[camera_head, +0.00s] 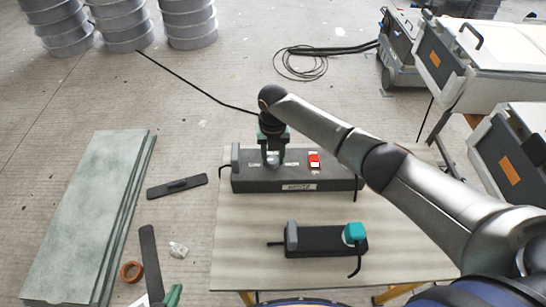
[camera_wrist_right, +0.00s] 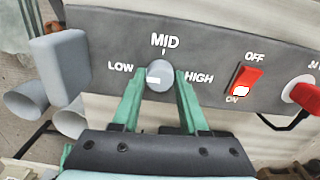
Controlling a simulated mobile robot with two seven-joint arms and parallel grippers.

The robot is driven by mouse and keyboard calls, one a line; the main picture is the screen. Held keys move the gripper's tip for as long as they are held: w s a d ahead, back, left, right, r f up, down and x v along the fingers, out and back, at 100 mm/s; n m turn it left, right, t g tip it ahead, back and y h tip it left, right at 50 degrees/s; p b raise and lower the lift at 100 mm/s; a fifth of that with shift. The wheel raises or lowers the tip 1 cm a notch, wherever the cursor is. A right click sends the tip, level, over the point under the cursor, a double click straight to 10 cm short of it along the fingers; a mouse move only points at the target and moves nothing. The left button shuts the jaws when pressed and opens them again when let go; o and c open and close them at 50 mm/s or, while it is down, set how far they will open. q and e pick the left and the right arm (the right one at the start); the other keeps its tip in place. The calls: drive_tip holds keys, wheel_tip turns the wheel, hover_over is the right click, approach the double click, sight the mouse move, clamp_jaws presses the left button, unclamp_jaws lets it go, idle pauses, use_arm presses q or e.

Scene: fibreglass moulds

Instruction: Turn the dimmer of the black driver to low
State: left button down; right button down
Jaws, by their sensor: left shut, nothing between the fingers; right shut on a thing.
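The black driver (camera_head: 215,185) is a long dark box at the back of the table, with a white-lettered panel (camera_wrist_right: 220,40) in the right wrist view. Its round grey dimmer knob (camera_wrist_right: 160,73) sits below MID, between LOW on the left and HIGH on the right. The knob's white mark lies left of its centre and points left, toward the LOW side. My right gripper (camera_wrist_right: 160,90) is shut on the knob, one green finger on each side; in the head view it (camera_head: 272,162) comes down over the driver.
A red rocker switch (camera_wrist_right: 245,80), marked OFF and ON, is close right of the knob. Stacked green boards (camera_head: 85,210) lie at left.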

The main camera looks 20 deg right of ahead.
sight(273, 160)
drive_tip(key=shift+n, duration=0.3)
drive_tip(key=shift+c, duration=2.1)
unclamp_jaws()
wheel_tip(273, 160, up, 12)
drive_tip(key=shift+r, duration=0.25)
